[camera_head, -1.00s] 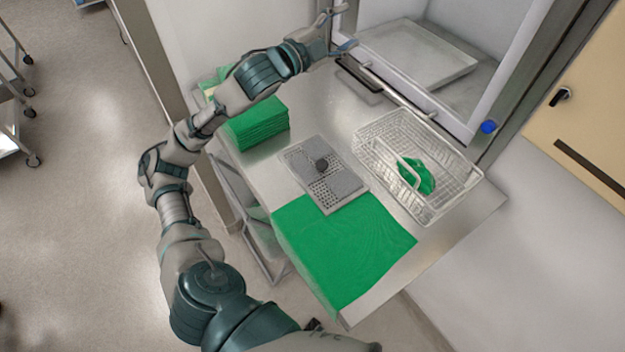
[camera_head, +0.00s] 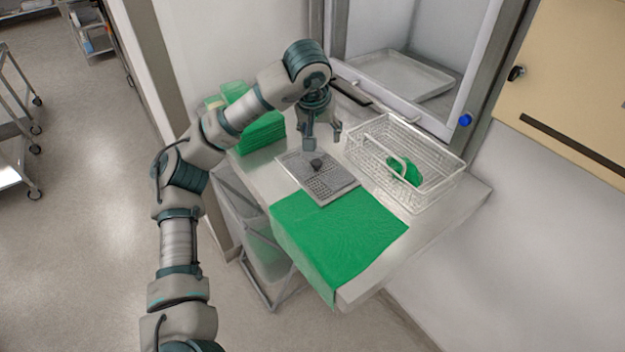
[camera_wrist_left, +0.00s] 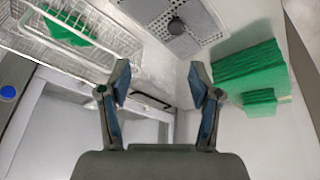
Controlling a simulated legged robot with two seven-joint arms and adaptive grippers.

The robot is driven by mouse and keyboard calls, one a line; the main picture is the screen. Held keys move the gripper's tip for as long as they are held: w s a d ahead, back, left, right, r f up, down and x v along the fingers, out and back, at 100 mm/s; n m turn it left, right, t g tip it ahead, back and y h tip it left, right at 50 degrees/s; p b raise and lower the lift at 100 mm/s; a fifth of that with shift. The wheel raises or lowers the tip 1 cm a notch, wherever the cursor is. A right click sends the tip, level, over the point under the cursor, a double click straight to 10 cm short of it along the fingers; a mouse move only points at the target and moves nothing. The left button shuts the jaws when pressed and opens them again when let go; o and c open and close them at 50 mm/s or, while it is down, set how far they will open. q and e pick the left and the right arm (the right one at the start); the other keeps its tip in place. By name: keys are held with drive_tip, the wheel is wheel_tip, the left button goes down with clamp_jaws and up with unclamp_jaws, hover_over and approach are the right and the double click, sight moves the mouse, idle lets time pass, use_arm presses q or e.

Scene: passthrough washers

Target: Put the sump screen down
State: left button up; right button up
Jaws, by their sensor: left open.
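The sump screen (camera_head: 330,184) is a flat grey perforated plate with a dark round knob (camera_head: 317,164) in its middle. It lies on the steel table between the wire basket and the green stack, close to the spread green cloth. In the left wrist view the screen (camera_wrist_left: 188,24) shows at the top, beyond the fingertips. My left gripper (camera_head: 322,141) is open and empty, just above the far part of the screen and apart from the knob. In the left wrist view the open fingers (camera_wrist_left: 160,75) have nothing between them. My right gripper is not in view.
A wire basket (camera_head: 437,172) holding a green cloth (camera_head: 407,173) stands to the right. A green cloth (camera_head: 335,240) covers the table's near part. A folded green stack (camera_head: 262,134) stands to the left. Behind is an open hatch with a tray (camera_head: 405,76).

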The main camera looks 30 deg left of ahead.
use_arm(q)
hover_over(318, 162)
drive_tip(key=s, duration=0.2)
drive_tip(key=shift+y, duration=0.3)
wheel_tip(318, 162, down, 11)
drive_tip(key=shift+s+r, duration=0.1)
drive_tip(key=shift+w+d+f, duration=0.2)
drive_tip(key=shift+d+f, duration=0.05)
drive_tip(key=shift+f, duration=0.25)
drive_tip(key=x, duration=0.3)
drive_tip(key=shift+d+f+p, duration=0.2)
drive_tip(key=shift+f+p, duration=0.05)
drive_tip(key=shift+p, duration=0.15)
drive_tip(key=shift+w+a+f, duration=0.15)
drive_tip(key=shift+a+f, duration=0.15)
drive_tip(key=shift+f, duration=0.2)
drive_tip(key=shift+a+f, duration=0.1)
drive_tip(key=shift+a, duration=0.4)
drive_tip(key=c, duration=0.4)
drive_tip(key=shift+d, duration=0.25)
drive_tip(key=c, duration=0.8)
drive_tip(key=shift+d, duration=0.3)
